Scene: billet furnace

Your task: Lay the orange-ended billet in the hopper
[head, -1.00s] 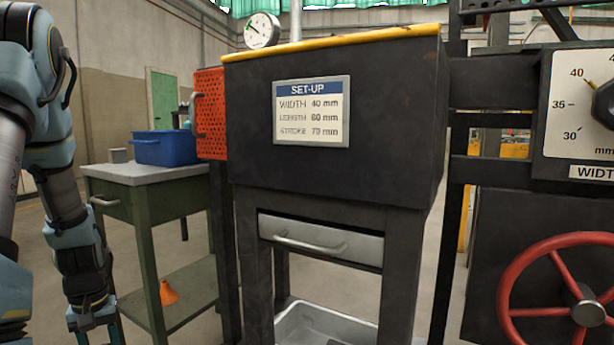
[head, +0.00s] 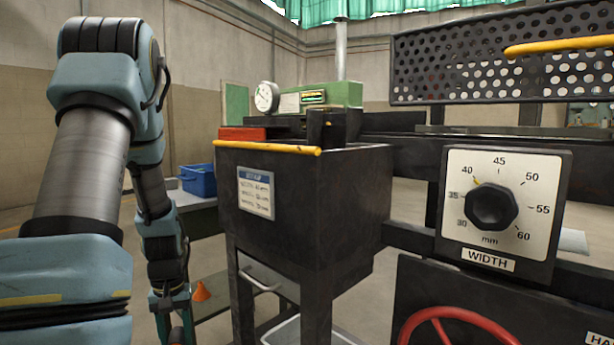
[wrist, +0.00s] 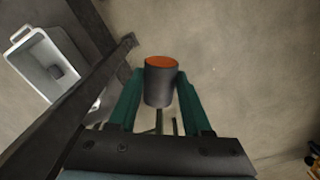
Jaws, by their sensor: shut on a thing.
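The billet (wrist: 159,88) is a short dark grey cylinder with an orange end face, seen in the wrist view. My gripper (wrist: 159,78) is shut on it, with a green finger on each side and the orange end standing out past the fingertips. In the head view my gripper (head: 175,334) hangs low at the left, at the bottom edge; the billet cannot be made out there. A dark box with a yellow front rim, which looks like the hopper (head: 290,205), stands to the right of my gripper and higher. Its inside is hidden.
A WIDTH dial (head: 493,205) points near 40, above a red handwheel (head: 460,330). A white tray (wrist: 42,65) lies beside a dark frame bar (wrist: 70,105).

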